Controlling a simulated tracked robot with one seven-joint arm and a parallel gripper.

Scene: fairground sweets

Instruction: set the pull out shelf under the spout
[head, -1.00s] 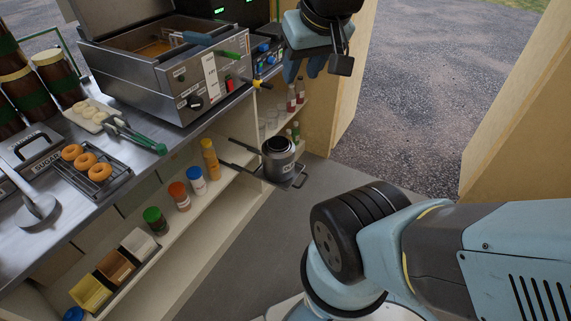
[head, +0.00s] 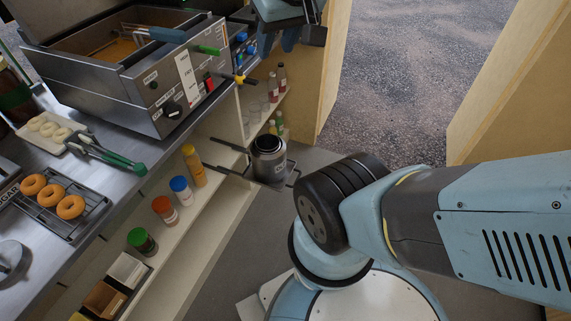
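The pull out shelf (head: 229,172) is a thin dark metal frame on rails, sticking out from under the counter beside its right end. A steel pot with a dark rim (head: 269,161) stands upright on it. The spout (head: 240,79), with a yellow lever end, juts from the lower right front of the steel fryer (head: 150,89). The shelf and pot are below the spout and farther out from the counter. My gripper (head: 277,43) is at the top edge, partly cut off, above and right of the spout. Its two blue fingers look apart, with nothing visible between them.
The counter (head: 125,180) holds tongs (head: 110,154) and a rack (head: 68,224) of doughnuts. Jars and bottles (head: 181,190) line the shelf below. Bottles (head: 276,82) stand on shelving at the back by a wooden post (head: 318,85). Bare floor (head: 230,262) lies in front of the counter.

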